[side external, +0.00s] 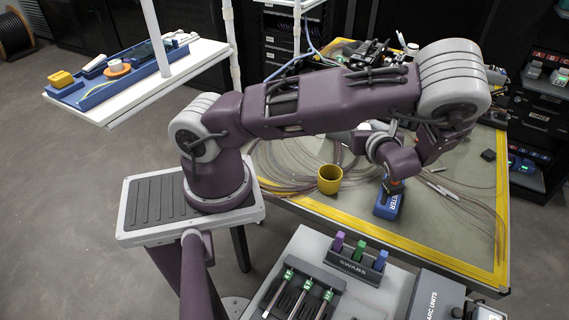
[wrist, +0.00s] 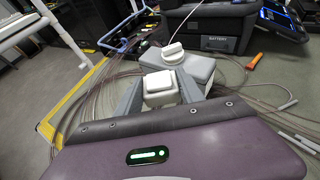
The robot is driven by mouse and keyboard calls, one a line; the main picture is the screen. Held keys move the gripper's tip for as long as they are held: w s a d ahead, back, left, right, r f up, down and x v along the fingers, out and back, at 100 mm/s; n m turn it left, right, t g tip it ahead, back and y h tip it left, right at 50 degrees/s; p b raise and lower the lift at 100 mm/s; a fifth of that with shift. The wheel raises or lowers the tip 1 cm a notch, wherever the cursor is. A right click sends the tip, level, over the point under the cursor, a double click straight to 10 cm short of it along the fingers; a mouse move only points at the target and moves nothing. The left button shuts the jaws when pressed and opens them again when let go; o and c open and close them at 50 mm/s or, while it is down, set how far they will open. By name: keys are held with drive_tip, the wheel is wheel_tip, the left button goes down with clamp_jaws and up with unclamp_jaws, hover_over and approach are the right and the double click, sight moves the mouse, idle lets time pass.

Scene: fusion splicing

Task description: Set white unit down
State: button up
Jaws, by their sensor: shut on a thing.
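In the wrist view, my gripper (wrist: 161,98) has its grey fingers closed on the sides of a small white unit (wrist: 160,81) with a squarish raised top. A larger pale grey box with a round white knob (wrist: 173,52) is just beyond it; I cannot tell whether the two touch. The unit's underside is hidden, so I cannot tell whether it rests on the table. In the side external view, my wrist hangs over the yellow-edged table (side external: 462,235), and my fingers and the held unit are mostly hidden behind it.
A blue meter (side external: 387,203) and a yellow cup (side external: 330,180) stand near my wrist. Loose fibre coils (side external: 275,165) lie around. A dark battery case (wrist: 212,28) and an orange-handled tool (wrist: 254,61) are farther back. The table's near right part is fairly clear.

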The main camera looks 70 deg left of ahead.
drive_tip(key=s+a+r+n+g, duration=0.1)
drive_tip(key=s+a, duration=0.3)
drive_tip(key=s, duration=0.2)
drive_tip(key=s+a+n+g, duration=0.1)
drive_tip(key=s+a, duration=0.2)
drive_tip(key=s, duration=0.3)
drive_tip(key=g, duration=0.1)
hover_over(282, 164)
drive_tip(key=shift+n+y, duration=0.3)
drive_tip(key=shift+n, duration=0.1)
wheel_tip(282, 164, down, 14)
drive_tip(key=shift+d+f, duration=0.1)
drive_tip(key=shift+f, duration=0.1)
drive_tip(key=o, duration=1.4)
drive_tip(key=shift+c, duration=0.2)
